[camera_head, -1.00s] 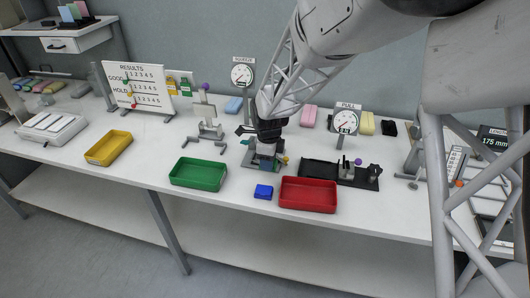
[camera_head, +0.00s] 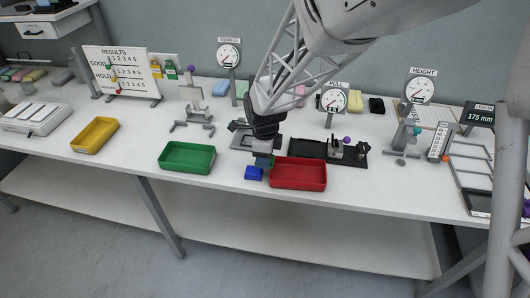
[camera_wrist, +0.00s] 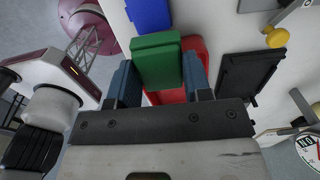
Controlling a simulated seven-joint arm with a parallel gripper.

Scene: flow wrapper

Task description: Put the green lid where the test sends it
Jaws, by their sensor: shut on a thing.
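My gripper (camera_head: 263,160) is over the front part of the bench, between the green tray (camera_head: 185,169) and the red tray (camera_head: 297,185). In the wrist view my gripper (camera_wrist: 160,72) has its two blue fingers shut on the green lid (camera_wrist: 158,62), which shows as a green block. In the head view the lid is mostly hidden by the gripper. The red tray (camera_wrist: 194,44) shows behind the lid in the wrist view. A yellow tray (camera_head: 82,150) stands at left. The results board (camera_head: 122,74) has GOOD, HOLD and a third row with coloured markers.
A small blue box (camera_head: 254,173) is close to the gripper, left of the red tray. The squeeze gauge (camera_head: 229,55), pull gauge (camera_head: 334,101) and height gauge (camera_head: 420,90) stand behind. A black fixture (camera_head: 310,149) lies behind the red tray. The bench between the yellow and green trays is clear.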

